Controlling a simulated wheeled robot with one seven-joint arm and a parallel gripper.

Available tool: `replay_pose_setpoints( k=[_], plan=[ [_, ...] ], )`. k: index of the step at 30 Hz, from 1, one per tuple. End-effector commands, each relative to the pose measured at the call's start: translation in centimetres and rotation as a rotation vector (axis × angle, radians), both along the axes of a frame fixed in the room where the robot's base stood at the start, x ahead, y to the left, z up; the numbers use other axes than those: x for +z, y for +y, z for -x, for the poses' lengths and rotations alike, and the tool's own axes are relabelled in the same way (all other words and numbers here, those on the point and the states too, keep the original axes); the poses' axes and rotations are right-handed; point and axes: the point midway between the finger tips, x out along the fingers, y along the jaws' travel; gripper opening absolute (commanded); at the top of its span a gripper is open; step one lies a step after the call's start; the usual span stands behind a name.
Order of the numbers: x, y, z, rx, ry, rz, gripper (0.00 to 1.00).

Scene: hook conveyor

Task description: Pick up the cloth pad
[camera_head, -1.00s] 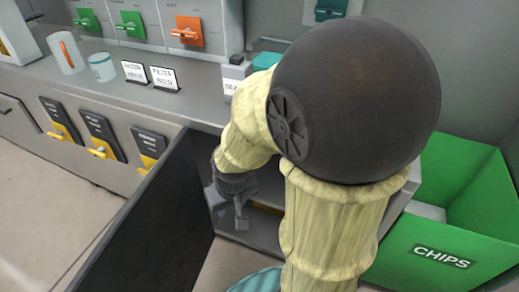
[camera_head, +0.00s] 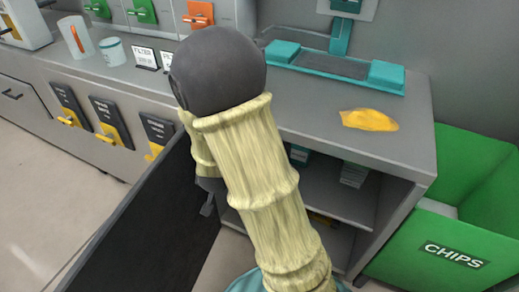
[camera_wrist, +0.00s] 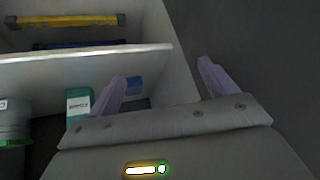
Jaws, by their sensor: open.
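A soft, crumpled yellow-orange piece (camera_head: 370,120), which looks like the cloth pad, lies flat on the grey counter top near its right front corner in the head view. It does not show in the wrist view. My gripper (camera_wrist: 162,85) is open in the wrist view, with its two pale purple fingers spread and nothing between them. It points toward the inside of a shelved cabinet. In the head view my gripper (camera_head: 207,205) is mostly hidden behind my arm, low by the cabinet front and well left of and below the yellow piece.
A dark open cabinet door (camera_head: 150,225) stands left of my arm. A shelf (camera_wrist: 80,62) crosses the wrist view, with a teal box (camera_wrist: 79,103) below it and a yellow bar (camera_wrist: 65,21) above. A green CHIPS bin (camera_head: 440,240) is at right. A teal fixture (camera_head: 335,68) stands on the counter.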

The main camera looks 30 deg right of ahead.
Motion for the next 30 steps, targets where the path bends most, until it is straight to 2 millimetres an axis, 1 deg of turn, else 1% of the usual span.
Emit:
replay_pose_setpoints(
  k=[1, 3, 6, 8, 12, 15, 25, 30],
  plan=[
    [-1.5, -0.4, -0.7, -0.048, -0.03, 0.034, 0.85],
    [-2.6, -1.4, -1.6, -0.124, -0.093, 0.09, 0.85],
    [-3.9, -3.0, -2.4, -0.227, -0.183, 0.195, 0.85],
    [-4.3, -4.0, -2.6, -0.279, -0.239, 0.264, 0.85],
    [-4.3, -5.5, -2.5, -0.356, -0.339, 0.395, 0.85],
    [-4.0, -5.9, -2.5, -0.376, -0.372, 0.434, 0.85],
    [-3.9, -6.0, -2.5, -0.381, -0.376, 0.437, 0.85],
    [-4.8, -7.1, -3.5, -0.384, -0.375, 0.436, 0.85]
  ],
)
